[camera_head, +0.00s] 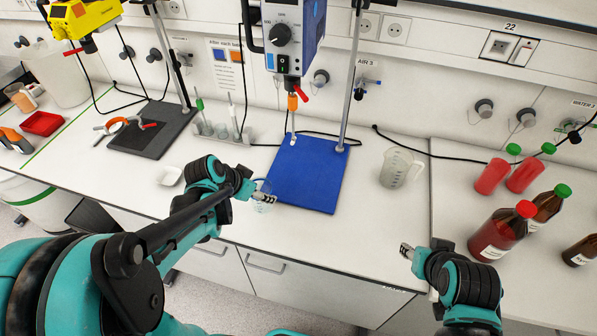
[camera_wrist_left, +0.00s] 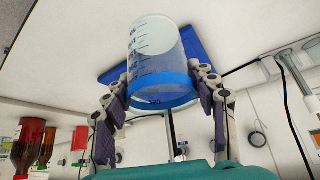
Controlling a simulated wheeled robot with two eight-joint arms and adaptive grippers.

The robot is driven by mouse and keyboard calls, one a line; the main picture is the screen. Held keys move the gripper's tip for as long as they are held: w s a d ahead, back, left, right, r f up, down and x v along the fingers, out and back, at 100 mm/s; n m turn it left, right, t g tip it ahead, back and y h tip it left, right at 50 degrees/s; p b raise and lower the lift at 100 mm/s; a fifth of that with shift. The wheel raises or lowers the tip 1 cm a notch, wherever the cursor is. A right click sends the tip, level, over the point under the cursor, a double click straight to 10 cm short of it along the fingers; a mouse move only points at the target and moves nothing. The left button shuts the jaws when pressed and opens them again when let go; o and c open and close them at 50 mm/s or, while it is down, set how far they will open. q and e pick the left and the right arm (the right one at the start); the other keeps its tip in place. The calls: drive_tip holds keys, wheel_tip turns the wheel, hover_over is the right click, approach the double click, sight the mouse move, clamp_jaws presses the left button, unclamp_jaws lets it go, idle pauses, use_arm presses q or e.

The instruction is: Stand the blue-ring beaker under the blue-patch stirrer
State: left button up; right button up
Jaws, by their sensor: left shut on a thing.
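The blue-ring beaker (camera_head: 264,187) is clear, and my left gripper (camera_head: 258,197) is shut on it at the near left edge of the blue base plate (camera_head: 309,178). In the left wrist view the beaker (camera_wrist_left: 155,50) shows its scale and blue band (camera_wrist_left: 162,91) between my left fingers (camera_wrist_left: 160,105). Whether it touches the plate or counter I cannot tell. The stirrer with a blue patch (camera_head: 270,61) hangs above the plate, its shaft (camera_head: 293,125) ending over the plate's far part. My right gripper (camera_head: 407,250) is apart from everything over the counter's front edge; its opening is unclear.
A clear jug (camera_head: 400,168) stands right of the plate. Red-filled bottles (camera_head: 500,230) stand farther right. A stirrer post (camera_head: 350,80) rises at the plate's far right. A yellow stirrer (camera_head: 85,17) and dark plate (camera_head: 150,128) are at left, with a white dish (camera_head: 169,176) nearer.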

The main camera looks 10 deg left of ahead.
use_arm(q)
drive_tip(key=shift+w+d+f+b, duration=0.6)
drive_tip(key=shift+w+d, duration=0.45)
drive_tip(key=shift+w, duration=1.3)
drive_tip(key=shift+w+d+f+b, duration=0.6)
drive_tip(key=shift+w+d, duration=0.4)
drive_tip(key=shift+w, duration=1.35)
drive_tip(key=shift+w+d+f+b, duration=0.6)
drive_tip(key=shift+w+d, duration=0.45)
drive_tip(key=shift+w, duration=1.3)
drive_tip(key=o, duration=1.4)
drive_tip(key=shift+f, duration=0.15)
